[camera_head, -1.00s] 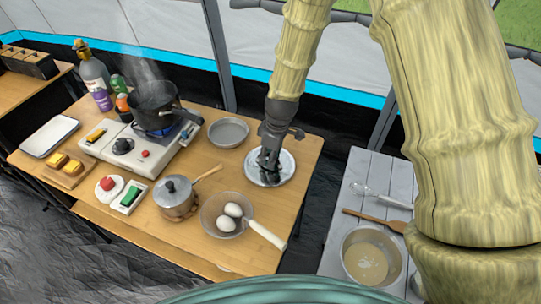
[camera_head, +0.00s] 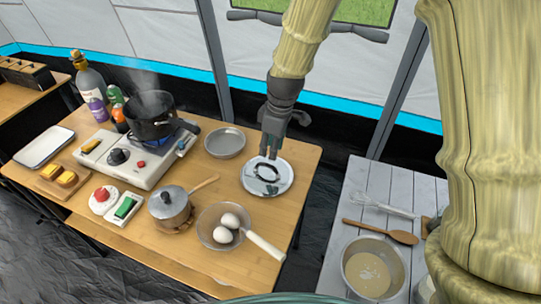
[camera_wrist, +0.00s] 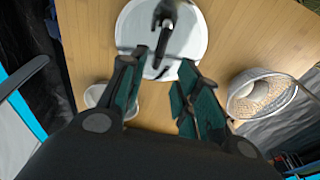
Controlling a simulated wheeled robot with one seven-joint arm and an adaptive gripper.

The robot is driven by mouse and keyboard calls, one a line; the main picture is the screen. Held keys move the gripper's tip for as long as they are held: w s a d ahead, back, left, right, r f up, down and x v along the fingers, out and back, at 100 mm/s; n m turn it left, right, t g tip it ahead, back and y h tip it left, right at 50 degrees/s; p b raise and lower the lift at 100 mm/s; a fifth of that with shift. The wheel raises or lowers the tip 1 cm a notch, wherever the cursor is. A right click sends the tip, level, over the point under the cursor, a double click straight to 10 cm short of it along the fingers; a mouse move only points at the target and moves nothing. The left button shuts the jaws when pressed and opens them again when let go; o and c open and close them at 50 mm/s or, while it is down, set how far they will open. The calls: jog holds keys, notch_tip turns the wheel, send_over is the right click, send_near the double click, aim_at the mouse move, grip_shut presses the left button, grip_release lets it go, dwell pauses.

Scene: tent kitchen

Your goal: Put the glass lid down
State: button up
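The glass lid (camera_head: 267,173) lies on a round pale plate (camera_head: 287,185) on the right part of the wooden table. Its dark handle stands out, while its clear glass is hard to make out. In the wrist view the lid's dark handle (camera_wrist: 166,22) shows over the pale plate (camera_wrist: 195,40), beyond my fingertips. My gripper (camera_head: 269,155) is above the lid and apparently apart from it. In the wrist view my gripper (camera_wrist: 158,80) has its two fingers spread with nothing between them.
A grey pan (camera_head: 225,143) stands left of the plate. A bowl with white eggs (camera_head: 214,238) and a lidded saucepan (camera_head: 168,207) are nearer. A steaming black pot (camera_head: 150,122) sits on the stove. A grey side table (camera_head: 340,205) stands right, across a gap.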

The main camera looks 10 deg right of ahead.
jog(key=shift+s+d+r, duration=0.1)
jog(key=shift+r, duration=0.65)
jog(key=shift+s+d+r, duration=0.1)
jog(key=shift+r, duration=0.65)
